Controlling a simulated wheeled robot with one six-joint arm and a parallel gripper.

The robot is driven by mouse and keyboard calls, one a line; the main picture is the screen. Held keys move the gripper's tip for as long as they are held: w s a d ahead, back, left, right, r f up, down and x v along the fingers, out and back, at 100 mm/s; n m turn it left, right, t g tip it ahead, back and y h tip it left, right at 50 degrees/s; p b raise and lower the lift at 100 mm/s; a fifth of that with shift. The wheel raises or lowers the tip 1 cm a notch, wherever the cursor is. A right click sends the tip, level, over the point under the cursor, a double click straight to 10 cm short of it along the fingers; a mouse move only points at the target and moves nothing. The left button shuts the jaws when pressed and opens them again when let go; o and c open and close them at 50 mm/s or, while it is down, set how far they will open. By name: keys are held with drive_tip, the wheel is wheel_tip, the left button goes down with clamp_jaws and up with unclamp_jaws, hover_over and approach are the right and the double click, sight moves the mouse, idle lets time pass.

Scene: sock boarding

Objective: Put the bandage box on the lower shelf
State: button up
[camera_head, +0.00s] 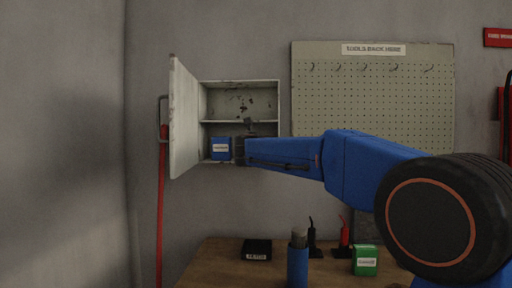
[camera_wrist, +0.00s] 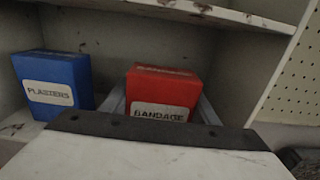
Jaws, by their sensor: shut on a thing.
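The red bandage box (camera_wrist: 163,92), with a white label reading BANDAGE, is upright inside the lower compartment of the open wall cabinet (camera_head: 279,105). My gripper (camera_head: 240,150) reaches into that compartment from the right. Its fingers are shut on the bandage box, one on each side, in the wrist view (camera_wrist: 163,108). Whether the box's base touches the lower shelf is hidden by the gripper body. In the head view, the bandage box is hidden behind my gripper. A blue plasters box (camera_wrist: 55,82) stands to its left, also in the head view (camera_head: 220,148), with a gap between them.
The middle shelf (camera_wrist: 215,12) runs just above the bandage box. The cabinet door (camera_head: 184,120) hangs open at left. A pegboard (camera_head: 372,110) is at right. Below, a workbench (camera_head: 215,265) holds a black box (camera_head: 257,249), a green box (camera_head: 365,260) and tools.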

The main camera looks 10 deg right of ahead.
drive_tip(key=shift+f, duration=0.1)
drive_tip(key=o, duration=1.1)
drive_tip(key=shift+o, duration=0.2)
drive_tip(key=shift+s, duration=0.15)
drive_tip(key=v, duration=1.1)
drive_tip(key=shift+s, duration=0.3)
drive_tip(key=shift+a, duration=0.1)
